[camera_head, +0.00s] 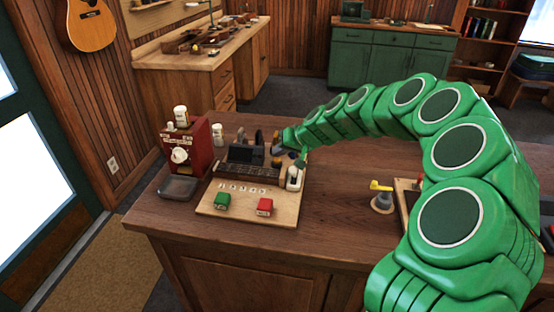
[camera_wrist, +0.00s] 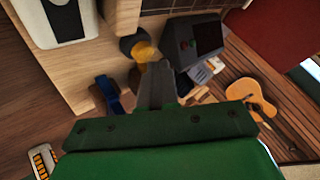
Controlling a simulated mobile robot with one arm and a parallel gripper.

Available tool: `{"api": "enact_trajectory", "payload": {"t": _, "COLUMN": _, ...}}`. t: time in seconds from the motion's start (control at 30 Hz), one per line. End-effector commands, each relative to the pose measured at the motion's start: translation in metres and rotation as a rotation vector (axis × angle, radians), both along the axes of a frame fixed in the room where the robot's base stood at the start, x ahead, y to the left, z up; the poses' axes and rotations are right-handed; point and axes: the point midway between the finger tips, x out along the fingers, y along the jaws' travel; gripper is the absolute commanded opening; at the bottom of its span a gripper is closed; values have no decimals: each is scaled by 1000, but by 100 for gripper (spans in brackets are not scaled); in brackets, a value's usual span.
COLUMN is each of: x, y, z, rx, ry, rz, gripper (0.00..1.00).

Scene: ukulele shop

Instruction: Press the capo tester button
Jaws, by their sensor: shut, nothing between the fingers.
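The capo tester board (camera_head: 232,209) is a pale wooden base on the counter. It carries a dark fretboard strip (camera_head: 247,172), a dark box with a screen (camera_head: 245,154), a green block (camera_head: 222,201) and a red block (camera_head: 264,207). In the wrist view the dark box (camera_wrist: 205,40) shows a small red round spot beside its screen. Which part is the button is not clear. My gripper (camera_wrist: 157,72) is shut and empty, its tips near the box and a yellow-and-dark piece (camera_wrist: 137,48). In the head view my gripper (camera_head: 284,149) is at the board's back right; contact cannot be told.
A white device (camera_head: 294,178) stands at the board's right edge. A red machine (camera_head: 188,146) with a white knob stands left, a grey tray (camera_head: 177,188) before it. A yellow-topped grey stand (camera_head: 382,197) is right. A blue piece (camera_wrist: 107,94) lies near my fingers. The counter front is clear.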

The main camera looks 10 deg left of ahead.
Motion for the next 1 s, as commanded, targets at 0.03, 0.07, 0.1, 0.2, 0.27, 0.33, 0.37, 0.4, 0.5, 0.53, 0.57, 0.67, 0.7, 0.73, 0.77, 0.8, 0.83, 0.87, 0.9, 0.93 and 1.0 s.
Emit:
{"api": "enact_trajectory", "payload": {"t": 0.03, "x": 0, "y": 0, "z": 0, "rx": 0, "ry": 0, "rz": 0, "gripper": 0}}
{"api": "enact_trajectory", "payload": {"t": 0.07, "x": 0, "y": 0, "z": 0, "rx": 0, "ry": 0, "rz": 0, "gripper": 0}}
{"api": "enact_trajectory", "payload": {"t": 0.1, "x": 0, "y": 0, "z": 0, "rx": 0, "ry": 0, "rz": 0, "gripper": 0}}
{"api": "enact_trajectory", "payload": {"t": 0.2, "x": 0, "y": 0, "z": 0, "rx": 0, "ry": 0, "rz": 0, "gripper": 0}}
{"api": "enact_trajectory", "payload": {"t": 0.27, "x": 0, "y": 0, "z": 0, "rx": 0, "ry": 0, "rz": 0, "gripper": 0}}
{"api": "enact_trajectory", "payload": {"t": 0.33, "x": 0, "y": 0, "z": 0, "rx": 0, "ry": 0, "rz": 0, "gripper": 0}}
{"api": "enact_trajectory", "payload": {"t": 0.37, "x": 0, "y": 0, "z": 0, "rx": 0, "ry": 0, "rz": 0, "gripper": 0}}
{"api": "enact_trajectory", "payload": {"t": 0.4, "x": 0, "y": 0, "z": 0, "rx": 0, "ry": 0, "rz": 0, "gripper": 0}}
{"api": "enact_trajectory", "payload": {"t": 0.5, "x": 0, "y": 0, "z": -2, "rx": 0, "ry": 0, "rz": 0, "gripper": 0}}
{"api": "enact_trajectory", "payload": {"t": 0.53, "x": 0, "y": 0, "z": -3, "rx": 0, "ry": 0, "rz": 0, "gripper": 0}}
{"api": "enact_trajectory", "payload": {"t": 0.57, "x": 0, "y": 0, "z": -4, "rx": 0, "ry": 0, "rz": 0, "gripper": 0}}
{"api": "enact_trajectory", "payload": {"t": 0.67, "x": 0, "y": 0, "z": -7, "rx": 0, "ry": 0, "rz": 0, "gripper": 0}}
{"api": "enact_trajectory", "payload": {"t": 0.7, "x": 0, "y": 0, "z": -8, "rx": 0, "ry": 0, "rz": 0, "gripper": 0}}
{"api": "enact_trajectory", "payload": {"t": 0.73, "x": 0, "y": 0, "z": -9, "rx": 0, "ry": 0, "rz": 0, "gripper": 0}}
{"api": "enact_trajectory", "payload": {"t": 0.77, "x": 0, "y": 1, "z": -9, "rx": -1, "ry": 0, "rz": 1, "gripper": 0}}
{"api": "enact_trajectory", "payload": {"t": 0.8, "x": 0, "y": 1, "z": -10, "rx": -1, "ry": 0, "rz": 1, "gripper": 0}}
{"api": "enact_trajectory", "payload": {"t": 0.83, "x": 0, "y": 1, "z": -10, "rx": -1, "ry": 0, "rz": 1, "gripper": 0}}
{"api": "enact_trajectory", "payload": {"t": 0.87, "x": -1, "y": 1, "z": -10, "rx": -1, "ry": 1, "rz": 2, "gripper": 0}}
{"api": "enact_trajectory", "payload": {"t": 0.9, "x": -1, "y": 1, "z": -10, "rx": -1, "ry": 1, "rz": 2, "gripper": 0}}
{"api": "enact_trajectory", "payload": {"t": 0.93, "x": -1, "y": 1, "z": -10, "rx": -1, "ry": 1, "rz": 2, "gripper": 0}}
{"api": "enact_trajectory", "payload": {"t": 1.0, "x": -1, "y": 1, "z": -10, "rx": -1, "ry": 2, "rz": 3, "gripper": 0}}
